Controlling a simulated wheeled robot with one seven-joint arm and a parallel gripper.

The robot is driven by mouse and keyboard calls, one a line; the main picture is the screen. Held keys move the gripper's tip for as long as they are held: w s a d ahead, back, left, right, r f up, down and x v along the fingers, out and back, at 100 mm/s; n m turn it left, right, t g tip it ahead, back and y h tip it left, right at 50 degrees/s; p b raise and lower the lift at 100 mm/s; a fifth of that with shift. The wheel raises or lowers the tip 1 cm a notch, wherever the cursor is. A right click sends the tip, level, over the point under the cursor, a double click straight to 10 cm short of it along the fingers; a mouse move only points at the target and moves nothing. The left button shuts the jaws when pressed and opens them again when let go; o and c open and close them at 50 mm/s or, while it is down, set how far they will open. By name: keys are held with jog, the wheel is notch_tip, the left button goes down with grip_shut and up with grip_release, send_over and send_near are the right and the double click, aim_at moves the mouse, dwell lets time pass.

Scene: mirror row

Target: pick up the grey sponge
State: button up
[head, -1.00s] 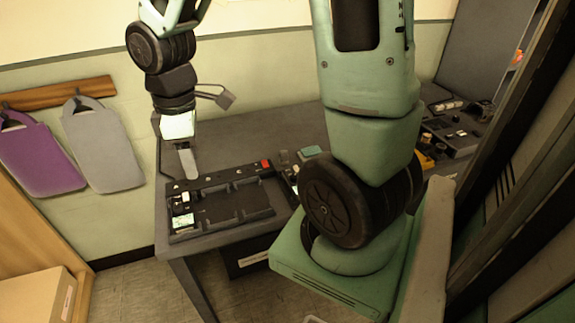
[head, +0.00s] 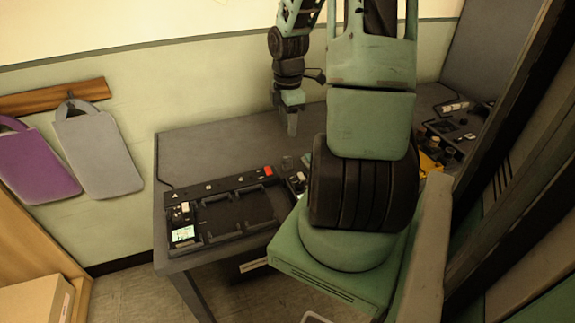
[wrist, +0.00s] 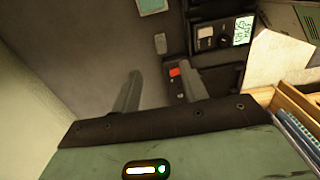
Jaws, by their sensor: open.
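A small pale grey block (wrist: 160,43) lies on the dark table in the wrist view, beyond my fingertips; it may be the grey sponge, but it is too small to be sure. In the head view a small grey bit (head: 306,160) beside my arm may be the same block, mostly hidden. My gripper (wrist: 160,82) is open, with nothing between its fingers. In the head view my gripper (head: 292,128) points down over the back of the table, apart from the block.
A black charging-type tray (head: 235,210) with a red switch (head: 268,171) lies on the grey table (head: 215,145). A pale green piece (wrist: 152,5) lies beyond the block. Yellow and black items (head: 430,163) stand at the right. The table's back left is clear.

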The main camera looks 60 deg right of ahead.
aim_at(287, 157)
notch_tip(287, 157, down, 13)
jog(key=shift+a+r+b, duration=0.1)
jog(key=shift+a+b, duration=0.05)
jog(key=shift+b, duration=0.65)
grip_shut()
